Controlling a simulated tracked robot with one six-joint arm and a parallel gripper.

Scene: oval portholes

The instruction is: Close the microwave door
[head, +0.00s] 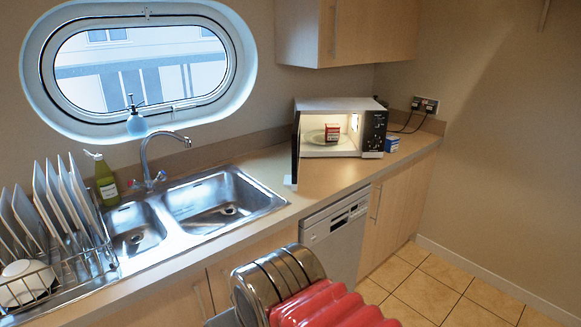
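The microwave (338,105) stands on the counter, in the right half of the head view. It has a pale case and a dark control panel at its right. Its door (296,146) is open, swung out on the left side and seen almost edge-on, so its inner face is hidden. The lit inside shows a glass plate (318,139) with a small red and white box (332,132) on it. No gripper fingers can be made out in the head view.
A small blue box (391,144) sits just right of the microwave. The counter (330,178) before it is clear. To the left are a steel sink (215,198), a tap (150,160) and a rack of plates (55,210). Tiled floor (440,290) is open at the lower right.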

